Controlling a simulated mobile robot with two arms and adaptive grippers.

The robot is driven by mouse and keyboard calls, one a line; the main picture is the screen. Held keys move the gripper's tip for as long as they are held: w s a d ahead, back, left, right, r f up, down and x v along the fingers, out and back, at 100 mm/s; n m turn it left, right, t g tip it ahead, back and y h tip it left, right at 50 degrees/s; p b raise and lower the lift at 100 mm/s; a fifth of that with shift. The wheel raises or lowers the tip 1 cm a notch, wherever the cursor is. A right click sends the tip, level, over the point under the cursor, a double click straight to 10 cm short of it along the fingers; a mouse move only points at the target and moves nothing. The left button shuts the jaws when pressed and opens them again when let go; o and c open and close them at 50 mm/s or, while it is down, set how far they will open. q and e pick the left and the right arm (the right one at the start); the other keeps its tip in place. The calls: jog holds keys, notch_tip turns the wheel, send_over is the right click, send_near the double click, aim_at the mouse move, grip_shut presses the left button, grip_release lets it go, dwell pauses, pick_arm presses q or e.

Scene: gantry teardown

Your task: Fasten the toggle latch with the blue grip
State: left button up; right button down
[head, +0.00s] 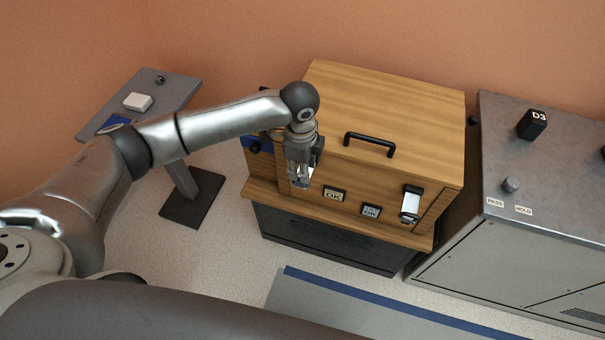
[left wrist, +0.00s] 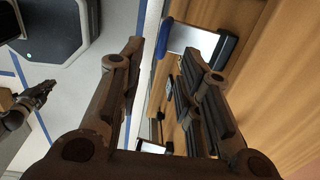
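The toggle latch with the blue grip is on the left of the wooden case's front, mostly hidden behind my left gripper (head: 301,180) in the head view. In the left wrist view its blue grip (left wrist: 165,36), silver plate (left wrist: 193,40) and dark mount (left wrist: 227,50) show just beyond the fingertips. My left gripper (left wrist: 163,55) is open, its fingers apart with nothing held between them. The grip lies ahead of the gap; contact is not visible. What looks like my right gripper (left wrist: 38,94) is small and dark at the left wrist view's left edge; its opening is unclear.
The wooden case (head: 395,100) has a black handle (head: 369,144), a second latch (head: 411,204) and two OK labels on its front. A grey cabinet (head: 545,180) stands close on the right. A small stand (head: 180,92) is at left; a blue-edged mat (head: 340,310) lies in front.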

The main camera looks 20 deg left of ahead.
pick_arm(q)
jog(key=f, duration=0.4)
jog(key=shift+w+f, duration=0.2)
jog(key=shift+f, duration=0.2)
grip_shut()
